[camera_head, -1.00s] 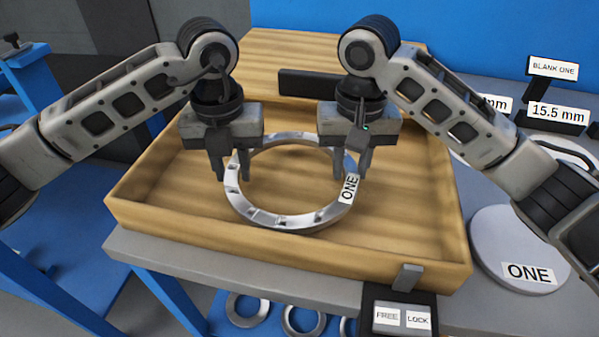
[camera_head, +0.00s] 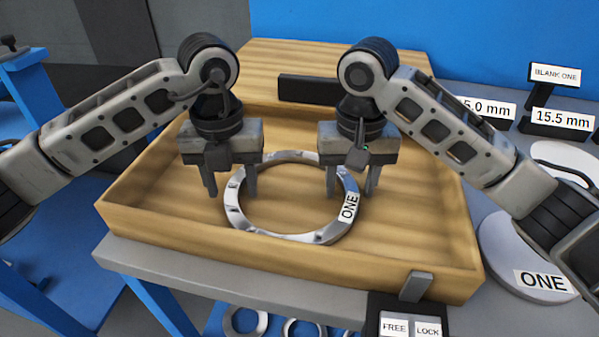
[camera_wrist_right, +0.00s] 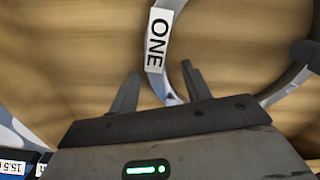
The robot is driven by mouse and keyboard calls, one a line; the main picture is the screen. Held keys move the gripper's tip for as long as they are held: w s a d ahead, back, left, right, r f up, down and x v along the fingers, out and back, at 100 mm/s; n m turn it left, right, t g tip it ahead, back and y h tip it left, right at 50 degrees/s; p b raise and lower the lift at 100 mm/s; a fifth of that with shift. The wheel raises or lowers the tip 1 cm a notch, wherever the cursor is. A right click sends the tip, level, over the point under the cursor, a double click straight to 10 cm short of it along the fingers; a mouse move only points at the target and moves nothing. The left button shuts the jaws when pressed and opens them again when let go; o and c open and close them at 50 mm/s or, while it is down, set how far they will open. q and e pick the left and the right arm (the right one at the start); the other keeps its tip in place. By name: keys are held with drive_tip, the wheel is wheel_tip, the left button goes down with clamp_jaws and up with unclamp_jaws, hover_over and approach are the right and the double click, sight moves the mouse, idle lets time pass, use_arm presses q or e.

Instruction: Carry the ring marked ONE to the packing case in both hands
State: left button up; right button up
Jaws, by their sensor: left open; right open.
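The metal ring (camera_head: 290,238) marked ONE lies flat on the floor of the wooden case (camera_head: 290,271), its label facing up on the right side. The label side of the ring also shows in the right wrist view (camera_wrist_right: 150,62). My left gripper (camera_head: 231,192) is open over the ring's left side, one finger outside and one inside. My right gripper (camera_head: 351,193) is open over the right side, with the band passing between its fingers (camera_wrist_right: 160,85). Whether any finger touches the ring, I cannot tell.
A box with FREE and LOCK labels (camera_head: 408,310) stands at the case's front edge. A round disc marked ONE (camera_head: 520,250) lies to the right. Size signs (camera_head: 560,118) stand behind it. Several smaller rings (camera_head: 245,320) lie below the front. The case floor right of the ring is clear.

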use_arm(q)
wheel_tip(320, 180, up, 11)
use_arm(e)
wheel_tip(320, 180, up, 12)
idle(0.6)
use_arm(q)
drive_tip(key=shift+r, duration=0.1)
use_arm(e)
drive_tip(key=shift+s, duration=0.1)
